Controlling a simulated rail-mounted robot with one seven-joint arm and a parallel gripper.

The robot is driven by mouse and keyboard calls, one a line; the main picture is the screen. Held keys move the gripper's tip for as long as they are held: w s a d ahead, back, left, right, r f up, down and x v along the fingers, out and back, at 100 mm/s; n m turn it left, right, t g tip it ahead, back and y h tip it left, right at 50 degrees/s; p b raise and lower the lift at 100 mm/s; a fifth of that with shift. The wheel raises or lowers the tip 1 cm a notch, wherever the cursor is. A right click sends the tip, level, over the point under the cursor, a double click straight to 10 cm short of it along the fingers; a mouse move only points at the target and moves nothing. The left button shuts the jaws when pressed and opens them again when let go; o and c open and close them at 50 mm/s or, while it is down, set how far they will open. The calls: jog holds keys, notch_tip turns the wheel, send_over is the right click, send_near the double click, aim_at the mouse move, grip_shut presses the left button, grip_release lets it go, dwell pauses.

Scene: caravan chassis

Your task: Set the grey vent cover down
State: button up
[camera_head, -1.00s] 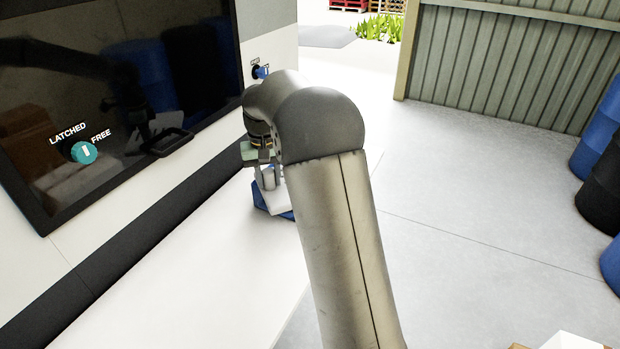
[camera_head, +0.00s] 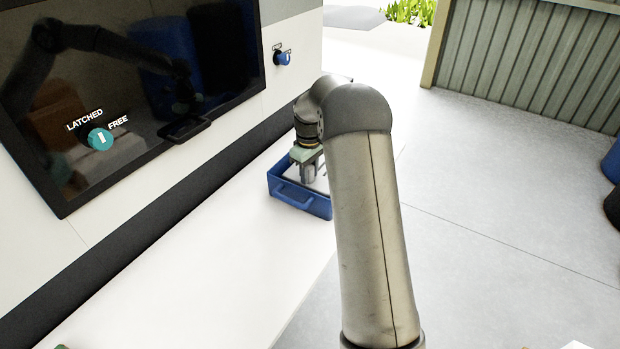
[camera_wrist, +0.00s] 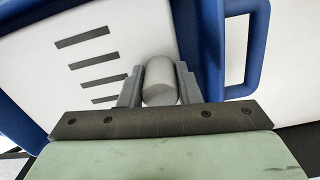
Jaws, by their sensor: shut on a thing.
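The vent cover (camera_wrist: 130,42) is a pale grey plate with several dark slots and a round grey knob (camera_wrist: 159,82). My gripper (camera_wrist: 160,88) is shut on the knob, one finger on each side. The cover lies within the walls of a blue tray (camera_wrist: 205,45) in the wrist view. I cannot tell whether it touches the tray floor. In the head view my gripper (camera_head: 308,174) points down inside the blue tray (camera_head: 300,199). Only a pale bit of the cover (camera_head: 322,180) shows there, and my arm hides the tray's right side.
The tray stands on a long white surface (camera_head: 200,260) beside the white caravan wall. A dark window (camera_head: 130,80) has a teal LATCHED/FREE knob (camera_head: 100,138) and a black handle (camera_head: 185,130). A blue knob (camera_head: 283,58) is on the wall. The white surface in front is clear.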

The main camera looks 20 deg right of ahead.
jog(key=shift+f+p, duration=0.3)
jog(key=shift+f, duration=1.25)
jog(key=shift+f, duration=0.1)
jog(key=shift+f, duration=0.15)
jog(key=o, duration=1.1)
jog(key=shift+c, duration=0.2)
